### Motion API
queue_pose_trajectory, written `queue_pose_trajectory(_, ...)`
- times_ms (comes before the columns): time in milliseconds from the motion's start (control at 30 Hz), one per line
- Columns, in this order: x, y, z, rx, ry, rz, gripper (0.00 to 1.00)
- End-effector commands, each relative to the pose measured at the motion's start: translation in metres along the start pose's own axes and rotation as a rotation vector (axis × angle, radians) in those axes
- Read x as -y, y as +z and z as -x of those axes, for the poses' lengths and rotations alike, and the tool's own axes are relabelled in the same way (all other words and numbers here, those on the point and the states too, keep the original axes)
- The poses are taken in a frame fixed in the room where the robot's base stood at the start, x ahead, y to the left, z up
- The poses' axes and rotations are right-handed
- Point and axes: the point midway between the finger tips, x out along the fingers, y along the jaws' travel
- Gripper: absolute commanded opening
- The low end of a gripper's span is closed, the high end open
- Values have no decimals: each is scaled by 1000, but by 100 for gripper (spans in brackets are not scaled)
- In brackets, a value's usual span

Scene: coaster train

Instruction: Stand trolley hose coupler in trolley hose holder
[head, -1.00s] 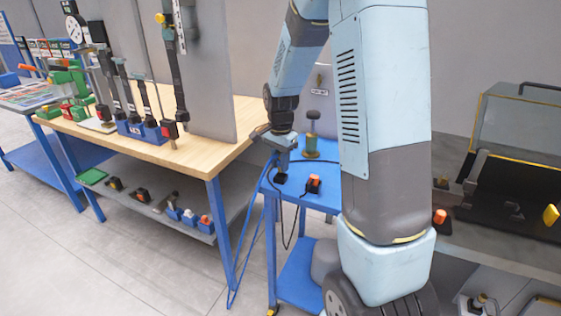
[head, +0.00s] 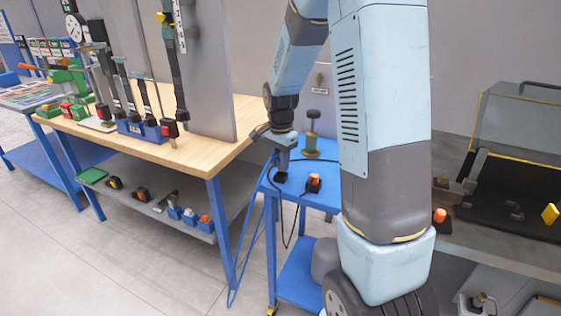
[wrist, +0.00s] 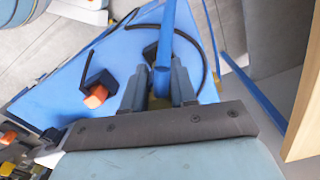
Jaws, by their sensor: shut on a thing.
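My gripper (head: 282,168) is over the left part of the blue trolley top (head: 326,196), pointing down. A blue hose (wrist: 166,38) runs up the picture from between the fingers. A black block (head: 280,177), which looks like the hose holder, is just below the gripper. It also shows beside the hose in the wrist view (wrist: 149,53). I cannot tell whether the coupler touches it.
A black holder with an orange piece (head: 314,183) is on the trolley, right of the gripper. A brass-based post with a dark knob (head: 312,135) stands behind. A wooden workbench (head: 225,125) is close on the left. A black cable loops over the trolley edge.

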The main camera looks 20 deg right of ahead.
Motion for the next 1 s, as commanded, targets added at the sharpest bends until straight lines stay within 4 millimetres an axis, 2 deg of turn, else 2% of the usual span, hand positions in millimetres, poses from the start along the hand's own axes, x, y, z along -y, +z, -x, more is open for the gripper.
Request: queue_pose_trajectory(1000, 0, 0, -9, 0, 0, -1, 0)
